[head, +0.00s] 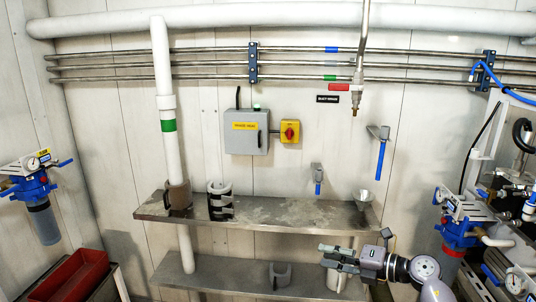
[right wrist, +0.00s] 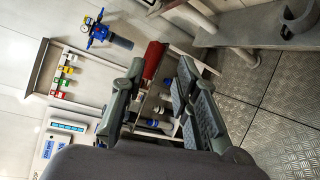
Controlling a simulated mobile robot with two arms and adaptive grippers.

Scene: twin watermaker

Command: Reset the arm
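My right gripper (head: 326,256) reaches in from the lower right in the head view, in front of the lower metal shelf (head: 215,272). Its fingers point left. In the right wrist view the two grey fingers (right wrist: 160,68) stand apart with nothing between them, so it is open and empty. A red bin shows beyond them. My right forearm, grey and white, runs back to the lower right. My left gripper and left arm show in neither view.
The upper metal shelf (head: 280,211) holds a dark cup-shaped holder (head: 179,196) and a striped one (head: 220,203). Red bins (head: 75,275) stand lower left. Blue filter housings (head: 455,230) and hoses crowd the right. A grey control box (head: 245,132) hangs on the wall.

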